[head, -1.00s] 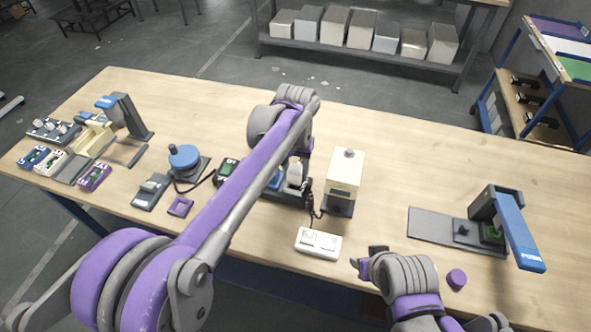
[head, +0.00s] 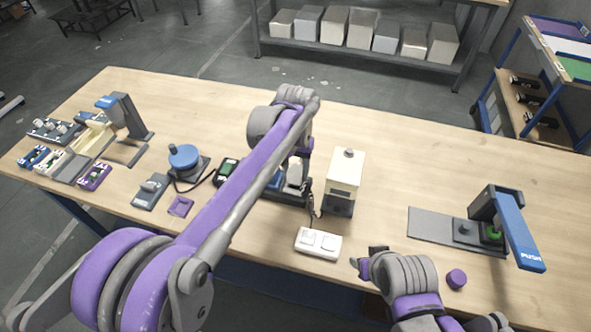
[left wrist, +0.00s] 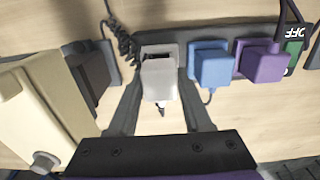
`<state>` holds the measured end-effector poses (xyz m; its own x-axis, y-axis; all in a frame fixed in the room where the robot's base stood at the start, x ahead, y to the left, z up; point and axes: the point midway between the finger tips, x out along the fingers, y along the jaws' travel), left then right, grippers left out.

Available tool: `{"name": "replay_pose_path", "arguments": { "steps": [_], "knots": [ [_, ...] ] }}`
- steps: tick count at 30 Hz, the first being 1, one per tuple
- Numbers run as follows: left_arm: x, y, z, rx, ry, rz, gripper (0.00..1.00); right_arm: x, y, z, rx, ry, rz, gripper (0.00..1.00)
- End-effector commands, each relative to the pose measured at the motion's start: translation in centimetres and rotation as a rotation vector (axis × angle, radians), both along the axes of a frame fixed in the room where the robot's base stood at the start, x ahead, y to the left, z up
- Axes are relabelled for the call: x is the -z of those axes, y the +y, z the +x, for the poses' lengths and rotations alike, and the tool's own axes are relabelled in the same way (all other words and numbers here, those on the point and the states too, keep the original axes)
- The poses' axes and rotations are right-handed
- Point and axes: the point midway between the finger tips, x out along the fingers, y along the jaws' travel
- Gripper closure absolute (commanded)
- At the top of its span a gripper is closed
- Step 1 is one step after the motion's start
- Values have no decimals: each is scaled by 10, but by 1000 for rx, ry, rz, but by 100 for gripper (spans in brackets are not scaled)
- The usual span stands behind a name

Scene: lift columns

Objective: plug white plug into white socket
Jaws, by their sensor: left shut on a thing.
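The white plug (left wrist: 163,86) sits between the fingers of my left gripper (left wrist: 162,112), which is shut on it, in the left wrist view. Right behind it is the white socket (left wrist: 158,55), with a dark recess partly visible; I cannot tell how deep the plug sits. Blue (left wrist: 211,68) and purple (left wrist: 261,63) plugs stand beside it on the dark strip. In the head view my left gripper (head: 297,183) is over the strip, largely hidden by my arm. My right gripper (head: 367,258) is apart from them at the front edge, seemingly open and empty.
A cream box (head: 345,178) stands right of the strip, with a white twin-switch box (head: 318,243) in front. A coiled cord (left wrist: 118,38) lies close to the left finger. A blue push lever (head: 519,235) stands at right. The table's back middle is clear.

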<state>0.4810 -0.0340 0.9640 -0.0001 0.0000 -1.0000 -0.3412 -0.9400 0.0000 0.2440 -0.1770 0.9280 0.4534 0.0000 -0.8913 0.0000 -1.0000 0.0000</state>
Motion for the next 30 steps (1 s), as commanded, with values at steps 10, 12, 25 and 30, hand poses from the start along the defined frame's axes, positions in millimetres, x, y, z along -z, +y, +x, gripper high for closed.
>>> {"name": "replay_pose_path", "arguments": {
  "steps": [10, 12, 25, 30],
  "knots": [
    [6, 0, 0, 0, 0, 0, 100, 4, 0, -1, 0, 2, 0, 51],
    [7, 0, 0, 0, 0, 0, 100, 5, 0, -1, 0, 3, 0, 51],
    [13, 0, 0, 0, 0, 0, 100, 9, 0, -3, 0, 5, 0, 51],
    [16, 0, 0, 0, 0, 0, 100, 10, 0, -3, 0, 6, 0, 51]
  ]
}}
